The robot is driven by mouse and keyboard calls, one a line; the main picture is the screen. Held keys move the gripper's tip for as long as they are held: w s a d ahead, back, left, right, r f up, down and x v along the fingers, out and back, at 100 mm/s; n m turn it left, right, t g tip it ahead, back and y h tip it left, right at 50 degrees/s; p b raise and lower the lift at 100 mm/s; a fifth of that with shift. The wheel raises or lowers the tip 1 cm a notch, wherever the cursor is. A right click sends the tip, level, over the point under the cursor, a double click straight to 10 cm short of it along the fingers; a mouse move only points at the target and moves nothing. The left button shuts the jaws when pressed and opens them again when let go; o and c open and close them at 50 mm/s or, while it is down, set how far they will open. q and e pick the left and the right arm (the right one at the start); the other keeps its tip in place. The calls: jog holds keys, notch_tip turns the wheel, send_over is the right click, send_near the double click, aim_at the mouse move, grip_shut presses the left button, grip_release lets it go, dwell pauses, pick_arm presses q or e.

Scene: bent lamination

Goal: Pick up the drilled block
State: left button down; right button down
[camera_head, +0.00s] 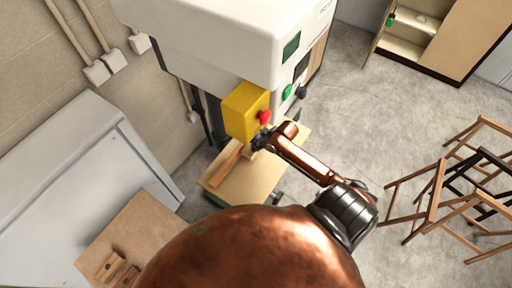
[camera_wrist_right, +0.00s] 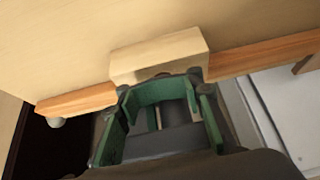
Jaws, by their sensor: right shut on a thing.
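The drilled block (camera_wrist_right: 158,55) is a pale wooden block in the right wrist view. It lies at the orange-brown wooden fence (camera_wrist_right: 265,54) on the pale machine table (camera_wrist_right: 60,45). A dark curved mark, partly hidden by the fingers, shows on its near side. My right gripper (camera_wrist_right: 163,82), with green fingers, is shut on the block's near edge. In the head view my right gripper (camera_head: 262,139) is small, over the table below the yellow box, and the block is hard to make out there. My left gripper is not in view.
A white machine (camera_head: 225,35) with a yellow box (camera_head: 243,110) and red button (camera_head: 264,117) stands close above my gripper. A brown board (camera_head: 140,232) with small wooden pieces (camera_head: 108,267) is at lower left. Wooden trestles (camera_head: 432,195) stand right; an open cabinet (camera_head: 440,40) is behind.

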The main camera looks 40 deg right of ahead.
jog(key=shift+s+d+r, duration=0.15)
jog(key=shift+s+r, duration=0.3)
jog(key=s+d+b, duration=0.3)
jog(key=s+d, duration=0.1)
jog(key=s, duration=1.1)
jog(key=shift+s+d+b, duration=0.15)
jog(key=shift+b, duration=0.25)
jog(key=shift+f, duration=0.1)
jog(key=c, duration=0.6)
grip_release()
jog(key=shift+o, duration=0.2)
